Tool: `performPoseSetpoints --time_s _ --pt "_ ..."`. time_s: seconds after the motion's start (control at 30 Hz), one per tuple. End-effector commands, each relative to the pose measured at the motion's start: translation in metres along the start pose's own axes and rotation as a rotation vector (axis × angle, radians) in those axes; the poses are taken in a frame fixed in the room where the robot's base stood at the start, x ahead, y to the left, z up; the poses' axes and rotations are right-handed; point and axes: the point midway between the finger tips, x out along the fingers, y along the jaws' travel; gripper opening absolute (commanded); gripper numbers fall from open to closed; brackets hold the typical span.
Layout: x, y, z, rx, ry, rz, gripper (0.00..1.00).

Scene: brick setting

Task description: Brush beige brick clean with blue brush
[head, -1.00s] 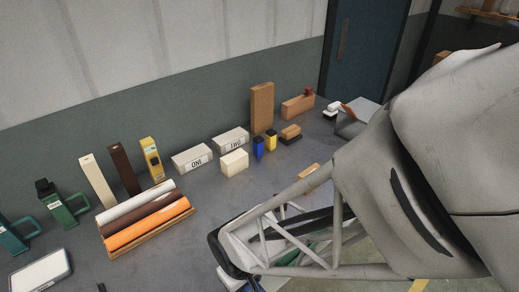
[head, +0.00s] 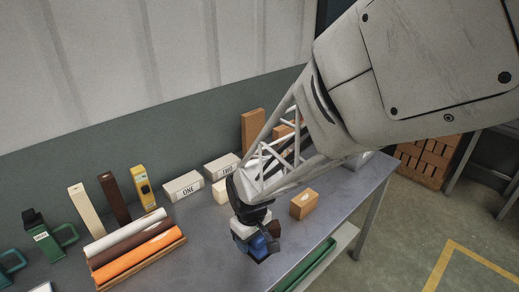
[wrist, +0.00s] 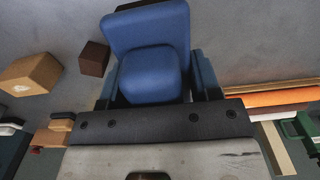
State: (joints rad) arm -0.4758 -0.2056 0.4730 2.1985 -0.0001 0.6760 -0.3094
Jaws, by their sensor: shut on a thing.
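My gripper (head: 256,232) is at the end of my arm, low over the front of the table. It is shut on a blue, block-like thing (head: 260,246), which I take for the blue brush; I see no bristles. The blue thing fills the top middle of the wrist view (wrist: 148,50). A tan brick (head: 304,204) with a pale patch on top lies right of my gripper, apart from it; a tan brick also shows at the left of the wrist view (wrist: 30,73). A cream block (head: 221,190) stands behind my gripper, partly hidden; I cannot tell which is the beige brick.
A dark brown block (wrist: 93,58) lies near the blue thing. Blocks marked ONE (head: 184,187) and TWO (head: 222,166) stand along the wall. A rack of white, brown and orange rolls (head: 137,246) is at the left. The table's right edge is close to the tan brick.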

Motion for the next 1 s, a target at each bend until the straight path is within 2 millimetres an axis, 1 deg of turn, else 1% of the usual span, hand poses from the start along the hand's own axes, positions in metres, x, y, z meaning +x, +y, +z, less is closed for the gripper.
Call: performPoseSetpoints --time_s 0.03,0.2,0.37,0.53,0.8,1.0 --pt "-0.003 0.012 -0.005 0.004 0.001 0.0 0.38" --pt "-0.011 0.049 -0.02 0.005 0.001 0.0 0.38" --pt "-0.019 0.085 -0.031 0.004 0.001 0.0 0.38" --pt "-0.027 0.126 -0.039 0.004 0.001 0.001 0.38" --pt "-0.041 0.193 -0.046 0.004 0.001 0.001 0.38" --pt "-0.048 0.236 -0.045 0.003 0.001 0.001 0.38"
